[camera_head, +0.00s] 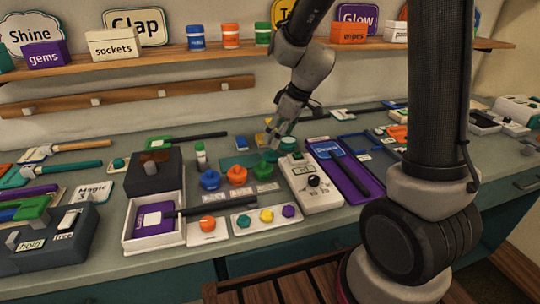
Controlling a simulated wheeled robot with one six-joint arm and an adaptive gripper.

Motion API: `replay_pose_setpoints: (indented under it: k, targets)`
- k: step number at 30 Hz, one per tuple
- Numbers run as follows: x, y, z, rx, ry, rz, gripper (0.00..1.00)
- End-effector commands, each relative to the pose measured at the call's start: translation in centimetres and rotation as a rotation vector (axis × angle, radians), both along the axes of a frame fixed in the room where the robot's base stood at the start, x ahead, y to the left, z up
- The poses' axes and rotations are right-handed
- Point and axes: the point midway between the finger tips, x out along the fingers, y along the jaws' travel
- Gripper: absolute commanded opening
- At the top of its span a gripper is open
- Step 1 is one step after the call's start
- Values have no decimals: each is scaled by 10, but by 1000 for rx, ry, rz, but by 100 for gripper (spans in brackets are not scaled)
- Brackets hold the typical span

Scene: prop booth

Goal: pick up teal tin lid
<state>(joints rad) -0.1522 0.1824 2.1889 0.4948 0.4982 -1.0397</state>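My gripper (279,136) points down over the middle of the bench, towards the back. A small teal round piece (288,144) sits just below and to the right of the fingertips; it may be the teal tin lid or a closed tin. A flat teal patch also shows beside the fingertips, partly hidden by them. The fingers are small and blurred here, so I cannot tell their opening or whether they touch anything teal.
Green, orange and blue knobs (237,174) stand close in front of my gripper. A white switch box (311,184) and a purple tray (345,178) lie to the right. A dark box (153,171) stands left. A wall shelf (130,62) runs behind.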

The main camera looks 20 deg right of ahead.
Motion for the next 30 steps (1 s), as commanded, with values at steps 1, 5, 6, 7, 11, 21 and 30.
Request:
replay_pose_setpoints:
  k: [1, 5, 6, 7, 11, 21, 30]
  targets:
    - [1, 2, -7, -1, 3, 1, 71]
    - [3, 6, -24, -2, 4, 1, 71]
    - [3, 7, -31, 0, 5, -1, 71]
    - [4, 9, -36, -1, 6, 0, 71]
    - [9, 13, -52, 0, 4, -1, 71]
    - [11, 15, -57, 0, 1, -1, 65]
    - [11, 15, -57, 0, 2, -1, 33]
